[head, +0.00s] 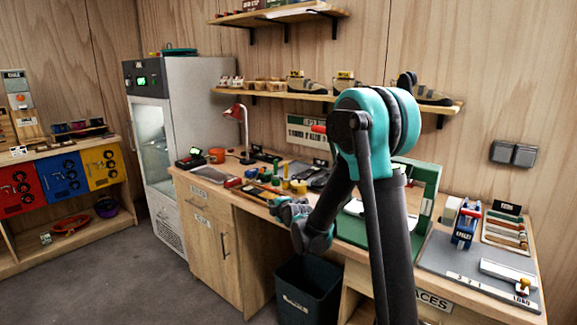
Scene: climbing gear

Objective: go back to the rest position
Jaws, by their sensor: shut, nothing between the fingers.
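My gripper (282,207) is at the end of my arm, over the front edge of the workbench (182,176). It is small in the head view and partly hidden by my wrist. It is shut, with nothing seen held in it. My arm rises from the bottom of the picture to a teal elbow and bends back down to the wrist. The arm hides part of the bench behind it.
A dark bin (308,291) stands on the floor below the wrist. Small tools, a red lamp (238,113) and an orange mug (217,155) are on the bench. A grey mat (440,262) lies at right. Shelves (300,93) hang above. Floor (130,275) at left is clear.

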